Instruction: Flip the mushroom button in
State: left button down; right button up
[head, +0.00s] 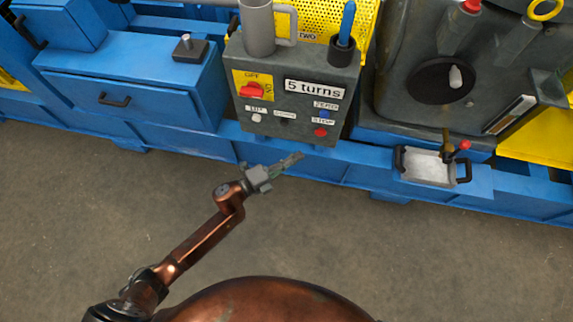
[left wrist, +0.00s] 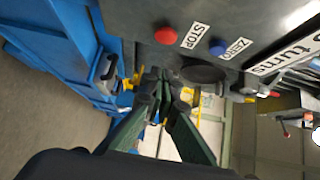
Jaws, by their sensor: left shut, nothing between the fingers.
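A grey control box (head: 295,90) stands on the blue machine and carries labelled buttons. Its red button (head: 320,132) by the STOP label sits low on the right side of the front face. My left gripper (head: 296,158) is shut and empty, below and slightly left of the red button in the head view. In the left wrist view its green-padded fingers (left wrist: 160,82) meet near the box, visibly apart from the red button. My right gripper is not in view.
A blue button (head: 326,113) labelled ZERO sits above the red one. A white button (head: 257,117) and a red OFF/ON switch (head: 252,91) are at the left. A handled metal tray (head: 430,168) stands at the right. The floor in front is open.

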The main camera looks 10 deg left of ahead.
pick_arm(q)
jog(key=v, duration=0.3)
jog(key=shift+s+p, duration=0.2)
jog(key=shift+p, duration=0.15)
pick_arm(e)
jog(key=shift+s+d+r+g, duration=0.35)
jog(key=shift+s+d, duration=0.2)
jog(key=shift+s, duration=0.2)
